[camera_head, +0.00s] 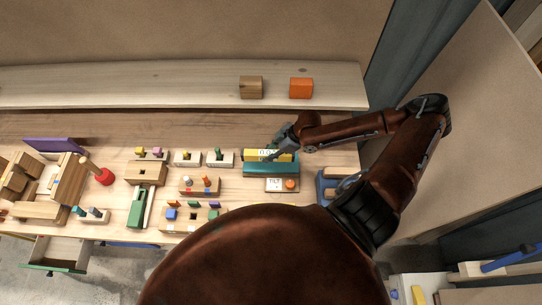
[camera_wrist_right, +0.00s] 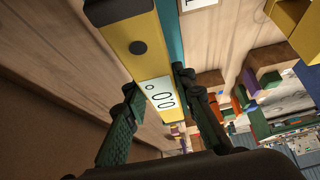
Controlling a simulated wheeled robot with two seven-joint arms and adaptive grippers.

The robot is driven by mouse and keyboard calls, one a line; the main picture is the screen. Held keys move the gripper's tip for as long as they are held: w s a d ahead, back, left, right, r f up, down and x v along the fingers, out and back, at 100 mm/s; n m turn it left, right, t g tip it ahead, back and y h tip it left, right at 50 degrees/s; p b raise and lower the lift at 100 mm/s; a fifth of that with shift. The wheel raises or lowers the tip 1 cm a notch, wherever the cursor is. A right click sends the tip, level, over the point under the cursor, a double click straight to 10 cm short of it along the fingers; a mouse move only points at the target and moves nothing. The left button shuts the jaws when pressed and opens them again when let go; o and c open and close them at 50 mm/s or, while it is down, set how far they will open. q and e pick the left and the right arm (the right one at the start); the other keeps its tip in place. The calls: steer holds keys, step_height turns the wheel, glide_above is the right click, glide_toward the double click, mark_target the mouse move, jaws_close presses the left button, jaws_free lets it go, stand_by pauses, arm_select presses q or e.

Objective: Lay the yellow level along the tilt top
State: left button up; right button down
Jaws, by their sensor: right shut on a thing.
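The yellow level (camera_head: 255,154), with a white display label, lies lengthwise behind the teal tilt top (camera_head: 262,170) in the head view. My right gripper (camera_head: 280,148) reaches over the level from behind. In the right wrist view the gripper's fingers (camera_wrist_right: 154,84) stand on both sides of the level (camera_wrist_right: 118,32), shut on it near its display. The tilt top (camera_wrist_right: 169,35) runs close alongside the level there. Whether they touch is unclear. A white plate marked TILT with an orange knob (camera_head: 291,184) sits in front of the tilt top. My left gripper is not seen.
Small peg blocks (camera_head: 221,158) stand left of the level. A brown block (camera_head: 251,87) and an orange block (camera_head: 301,88) sit on the back shelf (camera_head: 180,85). A blue holder (camera_head: 326,188) stands at the right. An open drawer (camera_head: 52,253) juts out front left.

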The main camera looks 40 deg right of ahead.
steer(key=shift+d+f, duration=0.5)
steer(key=shift+d+f+p, duration=0.2)
steer(key=shift+f+p, duration=0.4)
steer(key=shift+f, duration=1.25)
steer(key=shift+f, duration=0.1)
steer(key=c, duration=1.6)
jaws_free()
steer(key=v, duration=1.2)
steer(key=shift+b, duration=0.4)
